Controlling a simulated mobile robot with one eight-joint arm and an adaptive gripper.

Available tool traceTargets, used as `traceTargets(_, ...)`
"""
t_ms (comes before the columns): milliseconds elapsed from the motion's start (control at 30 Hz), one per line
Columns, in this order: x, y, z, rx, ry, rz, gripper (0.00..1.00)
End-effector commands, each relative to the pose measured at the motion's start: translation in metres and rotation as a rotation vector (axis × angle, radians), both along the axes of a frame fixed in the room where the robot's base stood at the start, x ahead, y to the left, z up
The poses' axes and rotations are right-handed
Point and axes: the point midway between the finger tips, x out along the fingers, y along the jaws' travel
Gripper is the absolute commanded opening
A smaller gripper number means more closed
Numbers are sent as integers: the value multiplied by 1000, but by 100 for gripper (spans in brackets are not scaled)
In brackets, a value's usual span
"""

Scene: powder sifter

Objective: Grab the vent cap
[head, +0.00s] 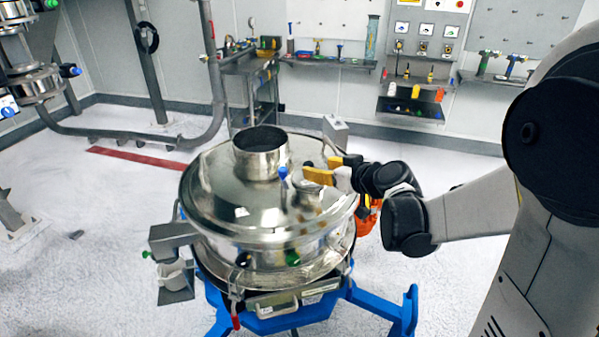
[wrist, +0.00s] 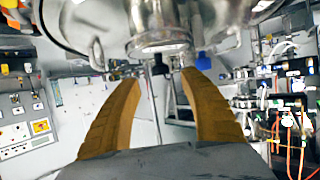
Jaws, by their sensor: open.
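The vent cap (head: 307,187) looks like a short, shiny metal cylinder on the right part of the steel sifter lid (head: 225,205). My gripper (head: 316,168) has yellow fingers and is open over the right side of the lid, just above and behind the cap in the head view. In the wrist view, my gripper (wrist: 160,77) shows its two fingers spread with nothing held between them. A shiny metal cylinder, apparently the cap (wrist: 160,28), shows at the top of that view, beyond the fingertips and roughly centred between them. Whether a finger touches the cap, I cannot tell.
A wide open inlet pipe (head: 260,153) rises from the lid left of my gripper. A blue-topped clamp (head: 283,178) stands close beside the cap. The sifter rests on a blue frame (head: 375,302). Shelves (head: 410,105) line the back wall, with open floor between.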

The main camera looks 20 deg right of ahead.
Motion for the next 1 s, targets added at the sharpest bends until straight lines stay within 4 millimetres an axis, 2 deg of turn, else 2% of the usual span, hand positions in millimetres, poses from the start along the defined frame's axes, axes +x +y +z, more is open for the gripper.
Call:
traceTargets(233, 17, 5, -6, -1, 1, 1, 51)
traceTargets(500, 52, 14, -18, -1, 1, 1, 51)
traceTargets(733, 54, 14, -17, 0, 1, 0, 50)
traceTargets(900, 54, 14, -18, 0, 1, 0, 0)
traceTargets(1000, 54, 14, -18, 0, 1, 0, 0)
